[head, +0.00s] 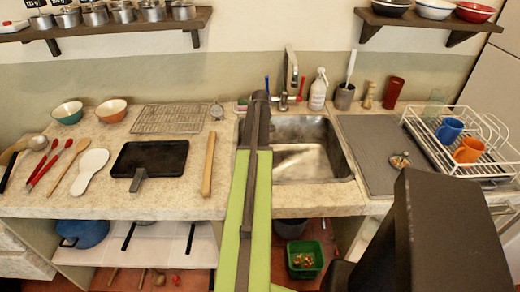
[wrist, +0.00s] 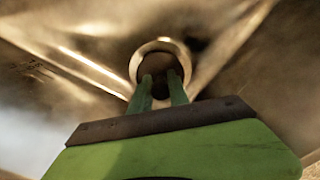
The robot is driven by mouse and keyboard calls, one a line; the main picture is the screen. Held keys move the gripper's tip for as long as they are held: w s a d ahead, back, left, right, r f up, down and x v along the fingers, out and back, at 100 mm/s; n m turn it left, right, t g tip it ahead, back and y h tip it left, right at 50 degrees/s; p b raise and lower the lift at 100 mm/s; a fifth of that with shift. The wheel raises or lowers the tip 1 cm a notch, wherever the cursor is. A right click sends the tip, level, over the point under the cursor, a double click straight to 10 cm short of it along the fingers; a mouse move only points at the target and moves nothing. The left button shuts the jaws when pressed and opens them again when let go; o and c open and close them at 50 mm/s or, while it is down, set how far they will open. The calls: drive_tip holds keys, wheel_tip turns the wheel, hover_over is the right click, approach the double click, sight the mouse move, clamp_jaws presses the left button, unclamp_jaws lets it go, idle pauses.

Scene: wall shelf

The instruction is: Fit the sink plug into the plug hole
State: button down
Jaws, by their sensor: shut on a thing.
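The steel sink (head: 312,165) is set into the worktop right of my arm. In the wrist view my gripper (wrist: 162,80) points down at the basin floor, its two green fingers shut on a small dark round piece (wrist: 161,65), which looks like the sink plug. The plug hole (wrist: 160,46) shows as a pale metal ring around and just beyond the fingertips. The plug overlaps the ring in this view; I cannot tell whether it is inside the hole or above it. My arm hides the gripper, plug and plug hole in the head view.
A tap (head: 290,72), soap bottle (head: 318,90) and brush pot (head: 344,96) stand behind the sink. A grey draining board (head: 370,145) with a small round metal item (head: 399,160) and a white dish rack (head: 455,160) lie right.

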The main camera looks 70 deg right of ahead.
drive_tip(key=shift+f, duration=0.1)
idle(0.3)
drive_tip(key=shift+f+b, duration=0.35)
drive_tip(key=shift+b, duration=0.15)
drive_tip(key=shift+f+b, duration=0.75)
drive_tip(key=c, duration=1.2)
unclamp_jaws()
drive_tip(key=shift+o, duration=0.2)
drive_tip(key=shift+r, duration=0.15)
wheel_tip(320, 180, up, 17)
drive_tip(key=p, duration=1.7)
drive_tip(key=shift+p, duration=0.3)
drive_tip(key=shift+r, duration=0.1)
